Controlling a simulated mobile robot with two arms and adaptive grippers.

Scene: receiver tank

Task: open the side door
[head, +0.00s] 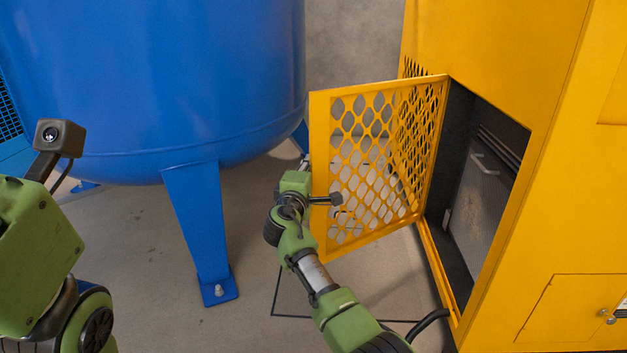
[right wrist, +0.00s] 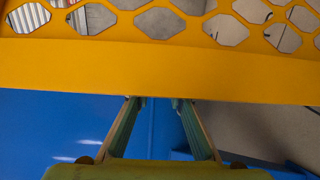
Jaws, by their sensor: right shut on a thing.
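The side door (head: 378,165) is a yellow panel with a mesh of diamond-shaped holes. It stands swung wide open from the yellow cabinet (head: 500,200), hinged at the opening's left edge. My right gripper (head: 306,168) is at the door's free edge, partly hidden behind it. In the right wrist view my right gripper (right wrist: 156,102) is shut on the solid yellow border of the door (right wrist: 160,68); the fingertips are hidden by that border. My left arm shows at the left of the head view, but its fingers are out of the picture.
A large blue tank (head: 150,80) stands to the left, its leg (head: 200,225) bolted to the floor near my right arm. The opening shows a dark interior with a grey panel (head: 480,205). A black hose (head: 428,322) lies by the cabinet base.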

